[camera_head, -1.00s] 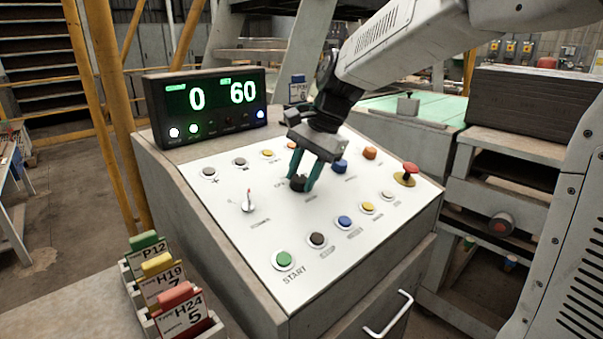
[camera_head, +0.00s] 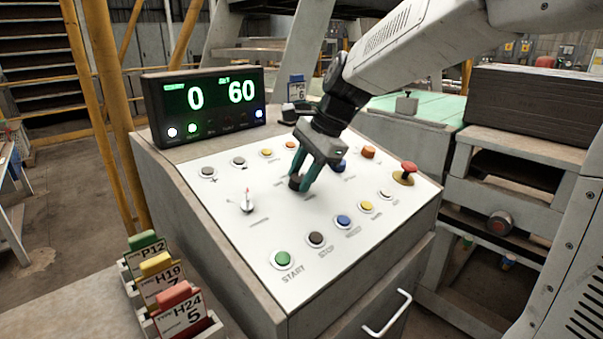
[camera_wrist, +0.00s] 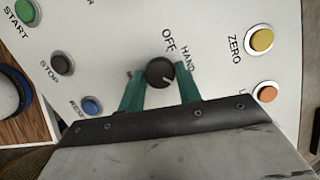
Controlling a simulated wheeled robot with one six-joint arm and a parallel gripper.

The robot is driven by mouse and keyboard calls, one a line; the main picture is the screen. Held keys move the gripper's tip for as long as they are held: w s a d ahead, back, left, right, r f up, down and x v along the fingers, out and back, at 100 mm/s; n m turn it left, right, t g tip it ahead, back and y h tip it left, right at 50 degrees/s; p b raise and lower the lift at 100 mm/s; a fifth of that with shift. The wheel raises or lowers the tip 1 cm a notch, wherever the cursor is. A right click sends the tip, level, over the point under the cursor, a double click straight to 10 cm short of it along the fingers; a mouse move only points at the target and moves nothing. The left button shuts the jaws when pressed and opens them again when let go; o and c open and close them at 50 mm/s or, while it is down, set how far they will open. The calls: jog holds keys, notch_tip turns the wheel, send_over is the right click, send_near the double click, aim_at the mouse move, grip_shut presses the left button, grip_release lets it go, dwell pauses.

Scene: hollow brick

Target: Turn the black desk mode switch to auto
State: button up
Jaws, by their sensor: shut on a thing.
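The black desk mode switch (camera_head: 295,183) is a round knob in the middle of the white sloped panel. In the wrist view the knob (camera_wrist: 159,72) has a pale pointer mark toward its lower right. The labels OFF and HAND stand above and right of it there; a label at its left is mostly hidden by a finger. My gripper (camera_head: 300,181) is shut on the switch, one teal finger on each side of it. In the head view the gripper leans, its fingers slanting down to the left.
A red-pointer selector (camera_head: 247,203) is left of the gripper. Coloured buttons surround it, including green START (camera_head: 283,259) and a red emergency stop (camera_head: 406,171). The display (camera_head: 206,104) reads 0 and 60. Tagged card holders (camera_head: 165,286) stand at front left.

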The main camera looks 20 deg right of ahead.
jog(key=o, duration=1)
jog(key=shift+c, duration=0.2)
jog(key=v, duration=0.7)
jog(key=shift+r, duration=0.35)
jog(key=shift+s+d, duration=0.15)
